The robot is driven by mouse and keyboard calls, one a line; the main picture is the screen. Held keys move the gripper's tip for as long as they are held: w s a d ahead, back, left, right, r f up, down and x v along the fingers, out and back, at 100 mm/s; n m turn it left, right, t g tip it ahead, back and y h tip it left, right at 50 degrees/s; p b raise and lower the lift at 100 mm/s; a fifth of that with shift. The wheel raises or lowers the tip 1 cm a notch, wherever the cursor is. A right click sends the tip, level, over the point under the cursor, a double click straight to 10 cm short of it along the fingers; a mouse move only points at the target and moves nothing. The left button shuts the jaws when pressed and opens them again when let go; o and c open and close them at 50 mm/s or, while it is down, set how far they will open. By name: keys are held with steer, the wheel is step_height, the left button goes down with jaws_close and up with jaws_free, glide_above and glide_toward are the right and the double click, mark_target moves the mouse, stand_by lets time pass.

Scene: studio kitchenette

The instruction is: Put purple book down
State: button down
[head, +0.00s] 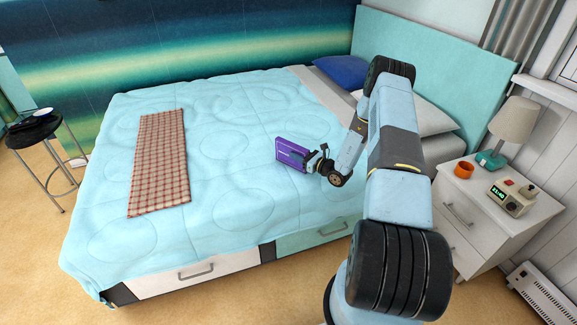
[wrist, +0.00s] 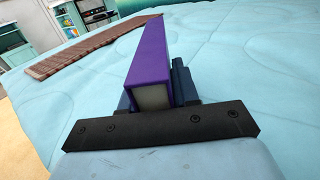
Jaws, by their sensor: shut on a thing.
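The purple book (head: 292,154) is held in my gripper (head: 318,160) over the right part of the bed in the head view. In the wrist view the purple book (wrist: 150,60) points away from me between the two dark fingers of my gripper (wrist: 152,92), with its spine and pale end showing. My gripper is shut on it. The light blue quilt (head: 230,190) lies below and around the book. I cannot tell whether the book touches the quilt.
A red checked cloth (head: 162,165) lies on the bed's left side. Pillows (head: 341,71) are at the head end. A white nightstand (head: 480,215) at right holds a lamp (head: 517,120), an orange cup (head: 464,169) and a clock (head: 511,198). The quilt's middle is clear.

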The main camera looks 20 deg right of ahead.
steer(key=shift+f, duration=0.1)
steer(key=c, duration=0.8)
jaws_free()
steer(key=shift+o, duration=0.2)
steer(key=shift+s, duration=0.1)
steer(key=v, duration=1.3)
steer(key=shift+s+d, duration=0.25)
steer(key=shift+w, duration=0.1)
